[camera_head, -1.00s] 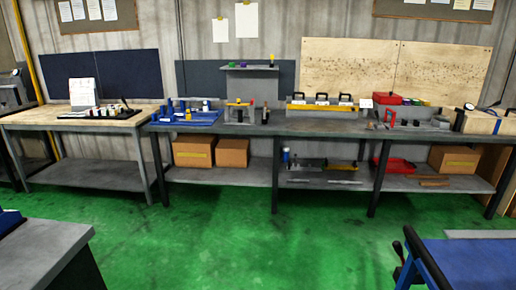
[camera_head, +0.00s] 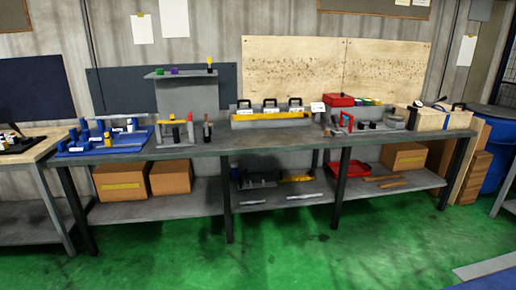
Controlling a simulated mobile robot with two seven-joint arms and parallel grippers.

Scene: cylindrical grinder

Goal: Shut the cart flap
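No cart flap can be made out in the head view. A flat grey surface (camera_head: 487,268) cuts into the bottom right corner; I cannot tell what it belongs to. Neither of my grippers is in view.
A long grey workbench (camera_head: 290,140) with a lower shelf stands along the wall, holding blue trays (camera_head: 105,140), a red box (camera_head: 340,100) and cardboard boxes (camera_head: 122,182). A blue bin (camera_head: 497,160) stands at right. The green floor (camera_head: 300,262) before it is clear.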

